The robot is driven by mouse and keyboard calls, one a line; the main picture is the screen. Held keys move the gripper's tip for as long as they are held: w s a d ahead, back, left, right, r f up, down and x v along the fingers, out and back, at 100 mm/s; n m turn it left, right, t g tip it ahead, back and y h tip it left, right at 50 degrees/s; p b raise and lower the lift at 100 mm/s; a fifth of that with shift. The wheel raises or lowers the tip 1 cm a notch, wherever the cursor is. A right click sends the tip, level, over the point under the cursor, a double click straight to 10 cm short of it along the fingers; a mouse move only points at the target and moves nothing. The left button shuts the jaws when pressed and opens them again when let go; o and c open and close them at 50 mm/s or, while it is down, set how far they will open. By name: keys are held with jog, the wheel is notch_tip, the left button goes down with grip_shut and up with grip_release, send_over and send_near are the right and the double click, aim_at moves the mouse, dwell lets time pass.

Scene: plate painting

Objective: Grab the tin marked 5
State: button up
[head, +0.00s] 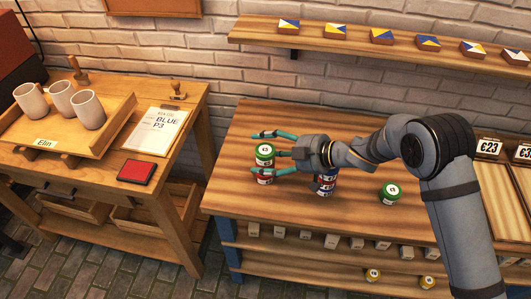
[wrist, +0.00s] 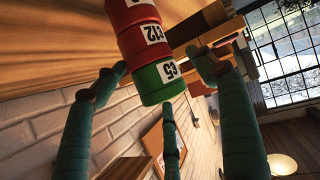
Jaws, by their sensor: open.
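A green tin (head: 264,151) tops a stack on the bench.
Another stack of red and blue tins (head: 325,184) stands just right, partly hidden by my wrist. A lone green tin (head: 390,193) stands farther right on the bench (head: 240,135). A side table at left holds cups (head: 60,98) and a paper (head: 156,131).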

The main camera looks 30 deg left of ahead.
jog(key=shift+c, duration=1.2)
jog(key=c, duration=1)
jog(key=shift+r, duration=0.1)
